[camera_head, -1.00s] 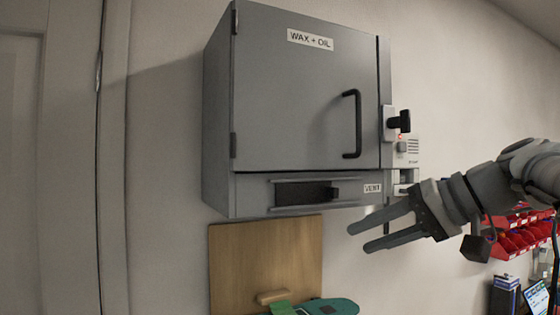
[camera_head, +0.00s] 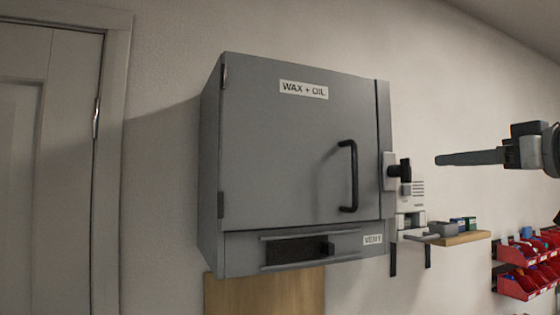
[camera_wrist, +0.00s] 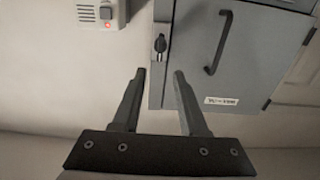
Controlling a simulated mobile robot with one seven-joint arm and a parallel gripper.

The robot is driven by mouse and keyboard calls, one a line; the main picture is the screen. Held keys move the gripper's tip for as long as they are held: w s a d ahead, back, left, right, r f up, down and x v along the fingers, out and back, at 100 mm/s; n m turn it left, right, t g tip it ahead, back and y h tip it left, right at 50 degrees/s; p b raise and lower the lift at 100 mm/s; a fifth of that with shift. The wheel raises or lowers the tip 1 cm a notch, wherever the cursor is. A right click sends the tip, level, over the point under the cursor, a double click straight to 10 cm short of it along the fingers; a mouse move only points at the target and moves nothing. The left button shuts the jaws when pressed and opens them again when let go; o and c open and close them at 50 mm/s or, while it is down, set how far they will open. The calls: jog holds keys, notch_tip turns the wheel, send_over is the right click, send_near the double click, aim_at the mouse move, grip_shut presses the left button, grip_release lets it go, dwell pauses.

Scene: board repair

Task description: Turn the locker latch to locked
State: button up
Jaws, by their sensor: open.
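The grey locker (camera_head: 290,150), labelled WAX + OIL, hangs on the wall with its door closed. Its latch (camera_head: 405,171) is a black knob on a pale plate at the door's right edge. The latch also shows in the wrist view (camera_wrist: 160,43), where the knob looks upright in the picture. Whether it is locked cannot be told. My gripper (camera_head: 440,160) is to the right of the latch at about its height, apart from it. In the wrist view my gripper (camera_wrist: 159,75) is open and empty, with the latch beyond the gap between its fingertips.
A black door handle (camera_head: 349,176) juts out left of the latch. A grey box with a red light (camera_wrist: 98,13) is beside the locker. A small wooden shelf (camera_head: 460,239) and red bins (camera_head: 520,265) are lower right.

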aim_at(410, 164)
jog(key=p+x, duration=0.4)
jog(key=x, duration=0.6)
jog(key=shift+r, duration=0.1)
jog(key=shift+w+a+p, duration=0.2)
jog(key=shift+w+p, duration=0.15)
jog(key=shift+w, duration=0.2)
jog(key=shift+c, duration=0.3)
grip_shut()
